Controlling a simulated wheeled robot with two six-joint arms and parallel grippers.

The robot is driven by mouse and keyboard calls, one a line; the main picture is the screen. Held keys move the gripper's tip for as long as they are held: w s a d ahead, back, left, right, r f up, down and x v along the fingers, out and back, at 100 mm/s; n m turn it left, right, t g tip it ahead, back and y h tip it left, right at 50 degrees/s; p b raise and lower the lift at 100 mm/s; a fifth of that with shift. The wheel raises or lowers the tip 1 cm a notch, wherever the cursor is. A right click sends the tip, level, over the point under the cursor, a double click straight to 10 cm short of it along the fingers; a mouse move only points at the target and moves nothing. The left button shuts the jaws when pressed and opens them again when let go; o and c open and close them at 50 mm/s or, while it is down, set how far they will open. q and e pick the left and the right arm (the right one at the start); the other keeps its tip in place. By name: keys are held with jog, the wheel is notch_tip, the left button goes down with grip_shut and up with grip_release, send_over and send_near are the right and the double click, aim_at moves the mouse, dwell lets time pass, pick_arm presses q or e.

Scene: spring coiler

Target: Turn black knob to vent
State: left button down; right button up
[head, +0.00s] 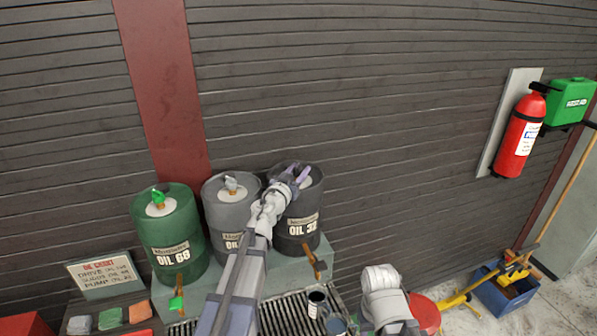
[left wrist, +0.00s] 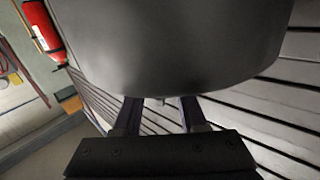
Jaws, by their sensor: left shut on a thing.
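The black drum (head: 297,228) labelled OIL 32 stands at the right end of the row of drums. My left arm reaches over to its top. My left gripper (head: 303,178), with purple fingers, is low over the drum lid and shut on the black knob there. The gripper hides the knob and its pointer, so I cannot read its setting. In the left wrist view the two fingers (left wrist: 160,112) show below a large dark grey rounded shape, which hides their tips. Part of my right arm shows at the bottom of the head view; its gripper does not.
A grey drum (head: 225,207) and a green drum (head: 166,236) stand to the left, each with a knob on top. A slatted wall rises behind. A tin (head: 317,304) stands on the grating (head: 278,315) in front. A fire extinguisher (head: 520,137) hangs at right.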

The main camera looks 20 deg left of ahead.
pick_arm(q)
jog(key=shift+w+a+m+h, duration=0.1)
jog(key=shift+a+m+h, duration=0.05)
jog(key=shift+m+h, duration=0.45)
jog(key=shift+m+g+h, duration=0.4)
jog(key=shift+m+h, duration=0.2)
jog(key=shift+h, duration=0.4)
jog(key=shift+m+h, duration=0.3)
jog(key=shift+h, duration=0.3)
jog(key=shift+c, duration=2.3)
grip_release()
jog(key=shift+s, duration=0.2)
